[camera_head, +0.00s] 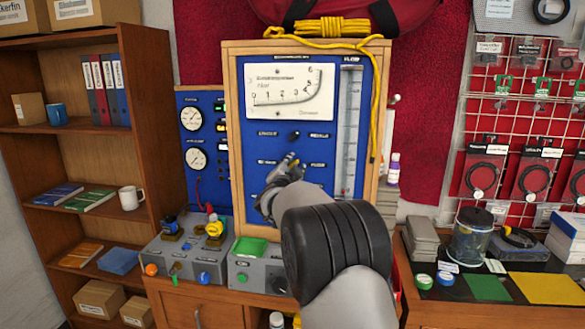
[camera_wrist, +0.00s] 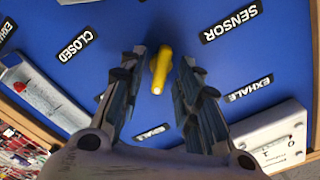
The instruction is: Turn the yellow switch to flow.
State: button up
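The yellow switch (camera_wrist: 160,70) is a narrow lever on the blue panel (camera_wrist: 265,60), seen in the wrist view. Its bright end points down in that picture. My gripper (camera_wrist: 160,103) has its two dark fingers apart, one on each side of the switch, with gaps left and right; I cannot tell how deep they reach. Small labels lie around it, among them SENSOR (camera_wrist: 230,22) and CLOSED (camera_wrist: 77,42). In the head view my gripper (camera_head: 283,168) is at the lower middle of the wood-framed panel (camera_head: 233,150) and hides the yellow switch.
A black switch (camera_head: 294,136) is just above my gripper. A clear flow tube (camera_head: 348,130) runs along the panel's right side, and a large gauge (camera_head: 290,92) is above. Yellow rope (camera_head: 330,27) hangs down the right frame. Control boxes (camera_head: 240,272) stand below.

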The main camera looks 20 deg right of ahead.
jog(key=shift+s, duration=0.1)
jog(key=v, duration=1.2)
jog(key=s+a+f+n+g+y, duration=0.1)
jog(key=s+a+n+g+y, duration=0.2)
jog(key=s+a+n+y, duration=1)
jog(key=s+a+f+n+g+h, duration=0.1)
jog(key=s+f+g, duration=0.2)
jog(key=s, duration=1.2)
jog(key=s+a+f+n+g+h, duration=0.2)
jog(key=s+f+g, duration=0.2)
jog(key=s+f, duration=0.5)
jog(key=s, duration=0.7)
jog(key=shift+f, duration=0.2)
